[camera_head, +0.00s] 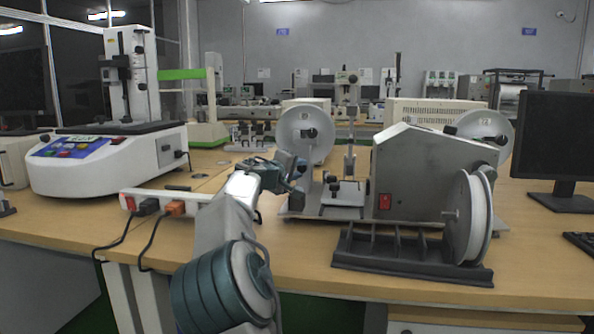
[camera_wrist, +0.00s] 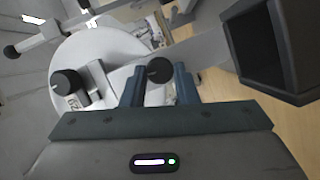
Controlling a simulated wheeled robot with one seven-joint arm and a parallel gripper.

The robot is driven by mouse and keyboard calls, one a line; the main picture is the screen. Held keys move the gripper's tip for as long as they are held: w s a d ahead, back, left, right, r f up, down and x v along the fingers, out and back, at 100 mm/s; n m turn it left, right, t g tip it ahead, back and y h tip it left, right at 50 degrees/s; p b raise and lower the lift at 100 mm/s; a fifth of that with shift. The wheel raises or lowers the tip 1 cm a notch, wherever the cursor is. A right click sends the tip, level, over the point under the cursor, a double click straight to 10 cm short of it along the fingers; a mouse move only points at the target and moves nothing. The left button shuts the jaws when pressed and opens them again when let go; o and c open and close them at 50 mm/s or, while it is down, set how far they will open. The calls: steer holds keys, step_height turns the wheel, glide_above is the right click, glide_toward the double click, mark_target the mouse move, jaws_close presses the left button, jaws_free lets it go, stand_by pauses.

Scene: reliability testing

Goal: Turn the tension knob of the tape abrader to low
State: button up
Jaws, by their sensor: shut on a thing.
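The tape abrader (camera_head: 425,165) stands on the bench, with a sloped grey housing, a red switch and white reels. My gripper (camera_head: 300,168) is at its left side, in front of the left reel (camera_head: 306,122). In the wrist view, a round black knob (camera_wrist: 159,70) sits between the fingertips of my gripper (camera_wrist: 159,78), which is shut on it. A second black knob (camera_wrist: 66,82) is on the white reel (camera_wrist: 100,52), clear of the fingers. No low mark or pointer on the held knob can be read.
A dark grey rack (camera_head: 410,262) holding a white reel stands in front of the abrader. A white power strip (camera_head: 170,203) with plugged cables lies to the left. A large white tester (camera_head: 105,160) is at far left and a monitor (camera_head: 555,140) at right.

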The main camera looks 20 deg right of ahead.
steer(key=o, duration=1)
steer(key=p+v, duration=0.1)
steer(key=v, duration=1.2)
steer(key=shift+s+a, duration=0.25)
steer(key=shift+a, duration=0.1)
